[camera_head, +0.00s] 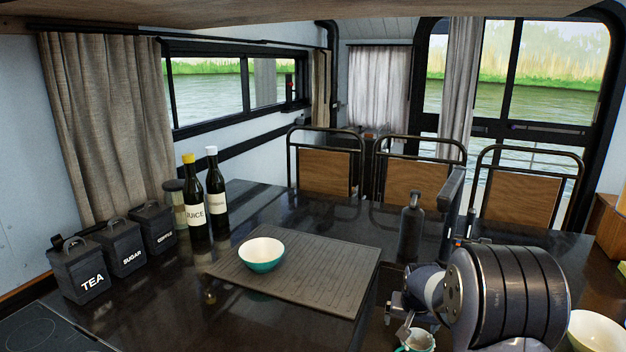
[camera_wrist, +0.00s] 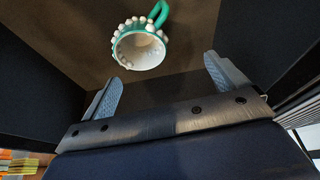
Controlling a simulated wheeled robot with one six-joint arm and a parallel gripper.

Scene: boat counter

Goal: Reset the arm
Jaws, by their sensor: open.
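My gripper (camera_wrist: 163,72) is open, with its two blue-grey fingers wide apart and nothing between them. A teal and white mug (camera_wrist: 142,50) with white knobs around it and a teal handle is beyond the fingertips in the wrist view, apart from them. In the head view my gripper (camera_head: 396,316) is at the lower right, pointing down. The mug (camera_head: 416,341) shows partly just below it, cut by the bottom edge.
A teal bowl (camera_head: 261,255) sits on a grey ribbed mat (camera_head: 325,288). Two bottles (camera_head: 195,205) and black canisters (camera_head: 82,270) stand at left. A dark bottle (camera_head: 410,232) stands behind my arm. A pale bowl (camera_head: 597,332) is at far right. Dark walls flank the mug.

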